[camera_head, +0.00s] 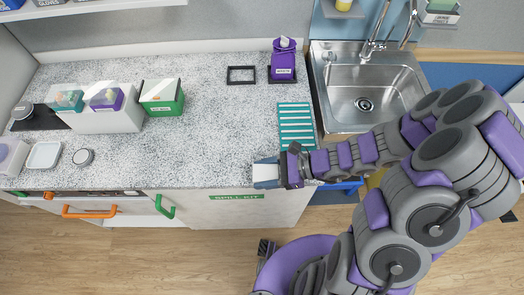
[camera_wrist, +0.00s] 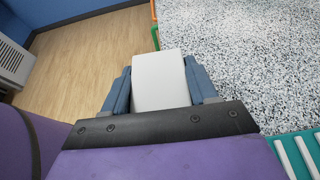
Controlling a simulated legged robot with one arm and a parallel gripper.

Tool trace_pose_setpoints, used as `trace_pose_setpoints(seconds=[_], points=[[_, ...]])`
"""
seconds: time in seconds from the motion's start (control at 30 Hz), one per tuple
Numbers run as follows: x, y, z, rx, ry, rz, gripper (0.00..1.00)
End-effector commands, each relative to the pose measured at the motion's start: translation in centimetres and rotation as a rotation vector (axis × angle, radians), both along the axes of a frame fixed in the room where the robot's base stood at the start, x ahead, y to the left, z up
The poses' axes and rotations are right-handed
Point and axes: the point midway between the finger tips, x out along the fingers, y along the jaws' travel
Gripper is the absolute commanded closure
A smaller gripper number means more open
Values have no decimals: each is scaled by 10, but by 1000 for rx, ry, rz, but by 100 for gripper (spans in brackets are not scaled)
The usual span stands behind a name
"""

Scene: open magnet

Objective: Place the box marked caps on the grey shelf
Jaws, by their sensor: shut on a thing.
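My gripper (camera_head: 266,173) is over the front edge of the speckled counter, left of the teal ribbed mat. In the wrist view, my gripper (camera_wrist: 159,72) is shut on a plain white box (camera_wrist: 160,82), with a blue finger along each side. No marking shows on the face I see, so I cannot tell whether it reads caps. A white shelf (camera_head: 95,8) at the top left carries boxes, one marked gloves. Small grey-blue shelves (camera_head: 343,12) hang above the sink. I cannot tell which one is the grey shelf.
The counter (camera_head: 215,110) is clear in the middle. Green-and-white (camera_head: 162,97) and white (camera_head: 108,115) containers stand at left. A purple container (camera_head: 283,60) and a black frame (camera_head: 241,75) are at the back. The sink (camera_head: 368,90) is right, beyond the teal mat (camera_head: 296,124).

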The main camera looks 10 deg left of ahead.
Motion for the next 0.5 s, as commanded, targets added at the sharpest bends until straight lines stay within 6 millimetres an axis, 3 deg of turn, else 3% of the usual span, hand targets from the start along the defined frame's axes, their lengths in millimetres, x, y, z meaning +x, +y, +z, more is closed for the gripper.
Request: trace_pose_setpoints(seconds=[0.17,0.27,0.37,0.5], points=[[-2,-3,1,1,0,-8,80],[13,-5,1,0,-1,-54,80],[44,-11,3,0,-2,-154,80],[108,-30,16,1,-5,-369,80]])
